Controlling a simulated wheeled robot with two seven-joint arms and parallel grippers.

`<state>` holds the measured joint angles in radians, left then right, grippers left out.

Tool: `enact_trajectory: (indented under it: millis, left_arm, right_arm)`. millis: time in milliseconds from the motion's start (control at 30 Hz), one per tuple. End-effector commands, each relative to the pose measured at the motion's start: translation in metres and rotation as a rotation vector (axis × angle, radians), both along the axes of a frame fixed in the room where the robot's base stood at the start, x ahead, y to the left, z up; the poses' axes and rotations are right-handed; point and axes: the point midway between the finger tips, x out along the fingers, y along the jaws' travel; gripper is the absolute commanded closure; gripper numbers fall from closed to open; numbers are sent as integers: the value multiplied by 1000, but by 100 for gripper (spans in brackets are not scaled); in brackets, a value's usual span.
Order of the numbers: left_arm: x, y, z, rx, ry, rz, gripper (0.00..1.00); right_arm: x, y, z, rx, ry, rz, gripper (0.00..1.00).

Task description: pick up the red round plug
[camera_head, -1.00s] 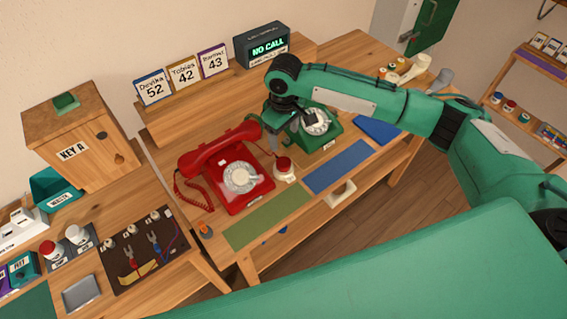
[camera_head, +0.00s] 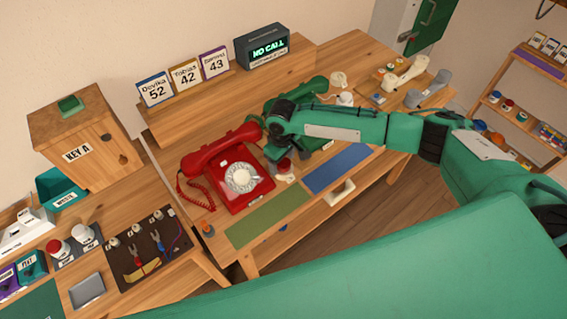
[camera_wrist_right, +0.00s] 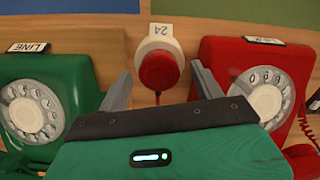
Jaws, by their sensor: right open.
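The red round plug (camera_head: 284,165) sits on a white round base just right of the red phone (camera_head: 238,178). In the right wrist view the red plug (camera_wrist_right: 158,70) is at top middle, with a tag marked 24 by its base. My right gripper (camera_head: 276,158) is at the plug and partly covers it in the head view. In the right wrist view its two fingers (camera_wrist_right: 161,88) are apart, one to each side of the plug's near end, with gaps and nothing held. My left gripper is out of view.
The green phone (camera_wrist_right: 45,105) stands on the other side of the plug, partly hidden behind my arm in the head view. Blue (camera_head: 337,168) and green (camera_head: 266,217) mats lie along the desk's front. Another red-topped piece (camera_head: 57,248) stands on the left table.

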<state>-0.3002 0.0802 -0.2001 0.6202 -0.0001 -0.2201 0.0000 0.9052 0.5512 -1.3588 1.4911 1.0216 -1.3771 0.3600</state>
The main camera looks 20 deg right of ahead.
Motion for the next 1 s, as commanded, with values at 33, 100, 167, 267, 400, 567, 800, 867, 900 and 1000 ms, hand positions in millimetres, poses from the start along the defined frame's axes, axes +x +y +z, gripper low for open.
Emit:
enact_trajectory:
  millis: [33, 100, 167, 267, 400, 567, 800, 867, 900, 1000]
  left_arm:
    - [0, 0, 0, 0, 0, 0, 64]
    - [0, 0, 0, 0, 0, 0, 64]
    - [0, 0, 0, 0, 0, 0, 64]
    - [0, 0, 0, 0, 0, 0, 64]
    - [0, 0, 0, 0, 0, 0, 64]
    - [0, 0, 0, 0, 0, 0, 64]
    - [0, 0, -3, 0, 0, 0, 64]
    - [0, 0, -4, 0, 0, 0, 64]
    - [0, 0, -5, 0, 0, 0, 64]
    - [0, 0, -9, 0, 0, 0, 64]
  right_arm:
    - [0, 0, 0, 0, 0, 0, 33]
    - [0, 0, 0, 0, 0, 0, 35]
    - [0, 0, 0, 0, 0, 0, 47]
    - [0, 0, 0, 0, 0, 0, 66]
    - [0, 0, 0, 0, 0, 0, 77]
    - [0, 0, 1, -1, -1, 0, 77]
    - [1, 0, 12, 0, -2, 0, 77]
    - [1, -1, 19, 0, -2, 0, 77]
    - [1, -1, 26, 0, -4, 0, 77]
    - [1, 0, 46, 1, -4, 0, 77]
